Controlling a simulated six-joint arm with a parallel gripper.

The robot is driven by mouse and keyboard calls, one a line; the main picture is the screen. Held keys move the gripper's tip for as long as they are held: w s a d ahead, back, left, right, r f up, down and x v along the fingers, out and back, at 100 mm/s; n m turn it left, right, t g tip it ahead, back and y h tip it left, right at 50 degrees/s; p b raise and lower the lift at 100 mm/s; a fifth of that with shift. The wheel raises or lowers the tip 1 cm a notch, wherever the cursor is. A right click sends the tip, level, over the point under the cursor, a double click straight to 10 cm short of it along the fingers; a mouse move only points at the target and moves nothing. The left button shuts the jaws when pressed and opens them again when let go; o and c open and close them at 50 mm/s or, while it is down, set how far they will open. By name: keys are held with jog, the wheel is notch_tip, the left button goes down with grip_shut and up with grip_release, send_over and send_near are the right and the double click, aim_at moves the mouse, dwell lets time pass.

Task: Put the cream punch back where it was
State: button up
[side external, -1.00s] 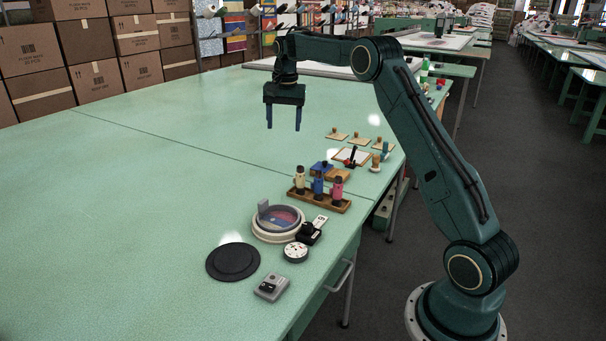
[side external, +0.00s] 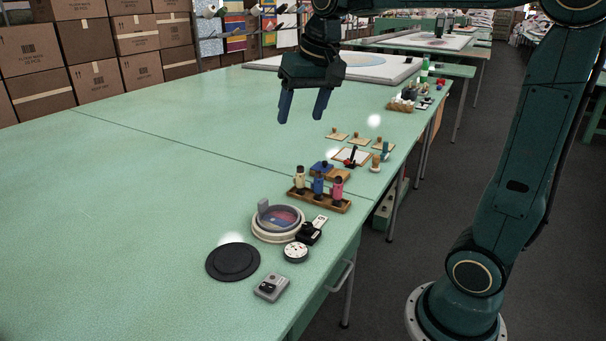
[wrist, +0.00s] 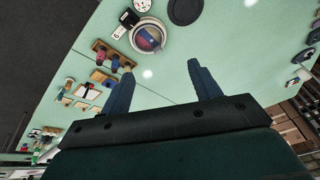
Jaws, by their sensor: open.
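The cream punch (side external: 300,180) stands upright at the left end of a small wooden rack (side external: 325,206) in the side view. A blue punch (side external: 318,185) is in the middle of the rack and a pink punch (side external: 337,188) at its right end. My gripper (side external: 300,120) is open and empty, its two blue fingers pointing down. It is raised above the green table, clear of the rack. The wrist view shows both fingers apart (wrist: 161,70) and the rack (wrist: 103,46) beside the left one. I cannot single out the cream punch there.
A round hoop (side external: 278,223), a black disc (side external: 233,262), a white round dial (side external: 295,252) and a grey box (side external: 271,288) lie in front of the rack. A blue-and-wood block (side external: 322,168) and small wooden pieces (side external: 337,134) are behind it. The table's left side is clear.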

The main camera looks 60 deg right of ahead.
jog(key=s+a+f+n+t, duration=0.1)
jog(key=s+a+f+n, duration=0.1)
jog(key=s, duration=0.7)
jog(key=s+a+f+n+t, duration=0.1)
jog(key=s+a+f+n, duration=0.2)
jog(key=s, duration=0.6)
notch_tip(320, 180, down, 2)
jog(key=shift+a+f+n+y, duration=0.15)
jog(key=shift+a+n+y, duration=0.15)
jog(key=shift+a, duration=0.85)
